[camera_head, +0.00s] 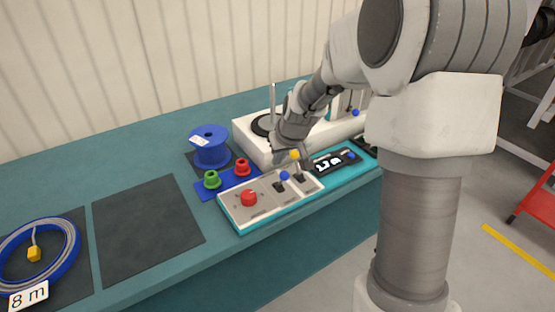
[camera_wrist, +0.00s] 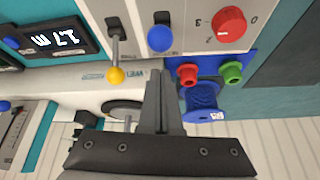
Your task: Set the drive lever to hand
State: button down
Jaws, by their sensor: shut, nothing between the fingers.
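A grey control panel (camera_head: 262,208) on the bench has a red knob (camera_head: 249,197), a lever with a blue ball (camera_head: 284,176) and a lever with a yellow ball (camera_head: 294,154). The lettering is too small to tell which is the drive lever. In the wrist view the yellow ball (camera_wrist: 116,75) is left of my fingertips, the blue ball (camera_wrist: 160,38) is beyond them, and the red knob (camera_wrist: 230,22) is at upper right. My gripper (camera_wrist: 158,76) is shut and empty, apart from both balls in that view. In the head view my gripper is over the panel's far side.
A display (camera_head: 335,159) with white digits stands right of the panel. A white machine (camera_head: 254,152) is close behind my gripper. A dark mat (camera_head: 146,228) lies bare at left.

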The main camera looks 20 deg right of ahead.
jog(key=shift+r, duration=0.15)
jog(key=shift+r+p, duration=0.5)
jog(key=shift+r, duration=0.2)
jog(key=shift+s+r, duration=0.1)
jog(key=shift+r, duration=0.05)
